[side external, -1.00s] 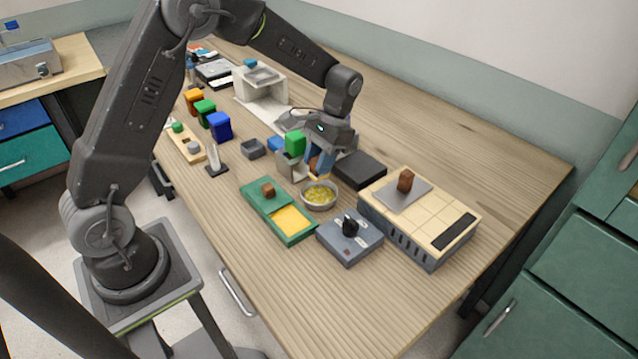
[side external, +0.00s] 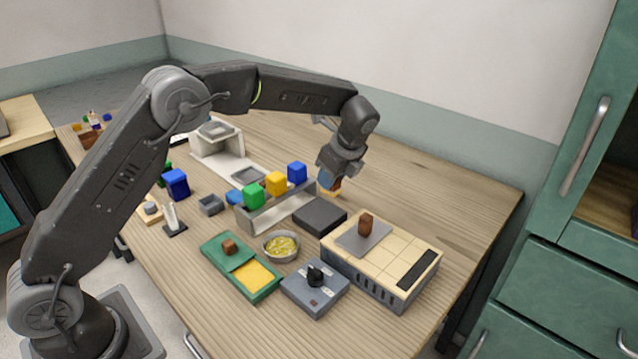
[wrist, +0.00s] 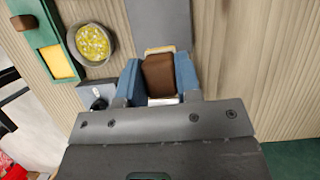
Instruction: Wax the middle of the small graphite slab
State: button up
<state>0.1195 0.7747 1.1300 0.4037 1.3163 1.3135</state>
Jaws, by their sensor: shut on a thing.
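My gripper (side external: 332,182) has blue fingers shut on a brown block (wrist: 159,76) with pale edges at its lower side. In the side view a yellowish strip shows under it. A dark grey slab (side external: 320,214) lies flat on the table, nearer the camera than my gripper; in the wrist view a grey slab (wrist: 160,22) shows beyond the held block. I cannot tell the gap between block and table. A lighter grey plate (side external: 359,239) with a brown knob (side external: 366,223) lies on a tiled box. I cannot tell which slab is the small graphite one.
A bowl of yellow bits (side external: 281,246), a green tray with a yellow pad (side external: 254,273) and a grey knob box (side external: 314,288) stand in front. A rack (side external: 290,211) with green, yellow and blue blocks stands left of the slab. The table's back right is clear.

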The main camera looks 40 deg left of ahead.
jog(key=shift+f, duration=3.5)
jog(key=shift+a+f, duration=0.55)
jog(key=shift+c, duration=0.3)
jog(key=shift+a, duration=2.65)
jog(key=shift+d, duration=3.2)
jog(key=shift+s+d, duration=0.1)
jog(key=shift+s, duration=0.15)
jog(key=shift+s+a, duration=0.2)
jog(key=shift+s, duration=0.05)
jog(key=shift+a, duration=3.45)
jog(key=shift+d, duration=3.55)
jog(key=shift+r, duration=4.15)
